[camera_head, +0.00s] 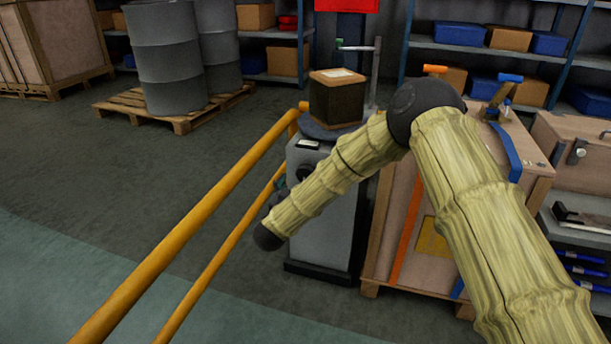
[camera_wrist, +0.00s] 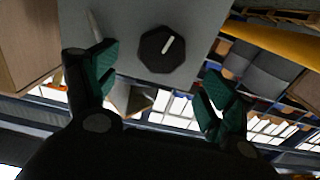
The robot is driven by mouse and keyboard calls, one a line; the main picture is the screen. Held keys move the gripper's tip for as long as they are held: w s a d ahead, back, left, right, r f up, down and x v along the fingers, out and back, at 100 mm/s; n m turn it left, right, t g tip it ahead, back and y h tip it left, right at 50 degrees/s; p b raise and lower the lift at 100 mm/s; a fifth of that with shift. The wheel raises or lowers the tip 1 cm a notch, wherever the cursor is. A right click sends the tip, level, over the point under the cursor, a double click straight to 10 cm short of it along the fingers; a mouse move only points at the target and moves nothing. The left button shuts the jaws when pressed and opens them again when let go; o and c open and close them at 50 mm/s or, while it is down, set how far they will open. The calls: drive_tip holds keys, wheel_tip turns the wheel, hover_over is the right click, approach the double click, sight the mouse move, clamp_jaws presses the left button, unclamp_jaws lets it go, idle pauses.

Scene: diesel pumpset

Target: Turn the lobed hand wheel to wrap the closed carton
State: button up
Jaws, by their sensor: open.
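The closed carton (camera_head: 337,97) stands on a dark round turntable on top of a grey machine cabinet (camera_head: 325,215). Its top is brown with a pale label, and its sides look dark. The lobed hand wheel (camera_wrist: 161,50) is black, with a white line slanting up and right, on the grey panel in the wrist view. In the head view my arm hides much of the cabinet front. My gripper (camera_wrist: 162,62) is open and empty, with one green-padded finger on each side of the wheel in the picture. I see no contact between fingers and wheel.
A yellow rail (camera_head: 200,217) runs along the left of the cabinet. A wooden crate (camera_head: 415,270) with straps stands close on the right. Grey drums (camera_head: 165,60) on a pallet (camera_head: 180,117) stand behind at left. The floor on the left is clear.

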sight(306, 172)
drive_tip(key=b+x, duration=0.2)
drive_tip(key=x, duration=0.6)
drive_tip(key=shift+w, duration=0.1)
drive_tip(key=c, duration=1)
